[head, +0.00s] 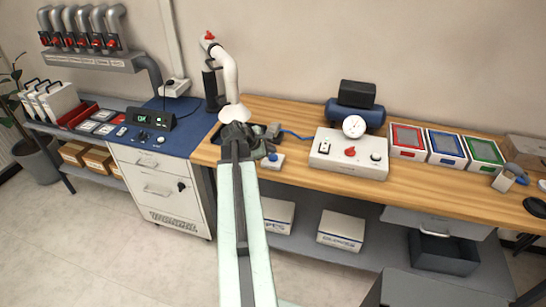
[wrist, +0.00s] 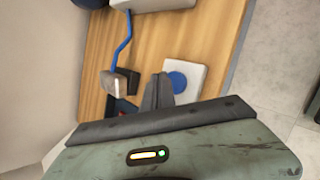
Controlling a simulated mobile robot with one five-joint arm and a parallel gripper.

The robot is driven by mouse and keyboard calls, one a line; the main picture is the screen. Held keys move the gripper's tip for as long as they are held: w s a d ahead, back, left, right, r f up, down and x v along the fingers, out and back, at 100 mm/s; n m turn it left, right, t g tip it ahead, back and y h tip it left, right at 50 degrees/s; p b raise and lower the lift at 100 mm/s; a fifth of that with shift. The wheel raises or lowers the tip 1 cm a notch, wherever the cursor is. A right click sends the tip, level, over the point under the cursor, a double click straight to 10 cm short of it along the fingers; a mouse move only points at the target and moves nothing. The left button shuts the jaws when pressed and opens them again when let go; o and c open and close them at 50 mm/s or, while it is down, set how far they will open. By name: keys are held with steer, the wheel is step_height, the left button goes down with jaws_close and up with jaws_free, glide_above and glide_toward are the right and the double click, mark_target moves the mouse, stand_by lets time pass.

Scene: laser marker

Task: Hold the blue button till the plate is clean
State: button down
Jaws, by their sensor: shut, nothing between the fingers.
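The blue button (wrist: 178,81) sits on a small white box (wrist: 192,71) on the wooden bench. It also shows in the head view (head: 273,157), just right of my gripper. My gripper (wrist: 160,84) is shut and empty, its dark fingers pointing at the button's near edge. The fingertips overlap the button's side in the wrist view; I cannot tell whether they touch it. I cannot make out the plate; my gripper and arm cover part of that area.
A white extraction hose (head: 229,75) with a flared nozzle hangs just behind my gripper. A silver block (wrist: 115,86) with a blue hose stands beside the tray.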

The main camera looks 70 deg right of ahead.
mark_target(271, 158)
steer(key=shift+f, duration=0.15)
stand_by(0.8)
steer(key=shift+f+b, duration=0.3)
steer(key=shift+b, duration=0.15)
steer(key=shift+f+b, duration=0.55)
stand_by(0.4)
steer(key=shift+r, duration=0.1)
stand_by(1.5)
steer(key=shift+r+p, duration=0.9)
steer(key=shift+p, duration=0.1)
step_height(271, 158, up, 5)
steer(key=p, duration=0.5)
steer(key=shift+r, duration=0.1)
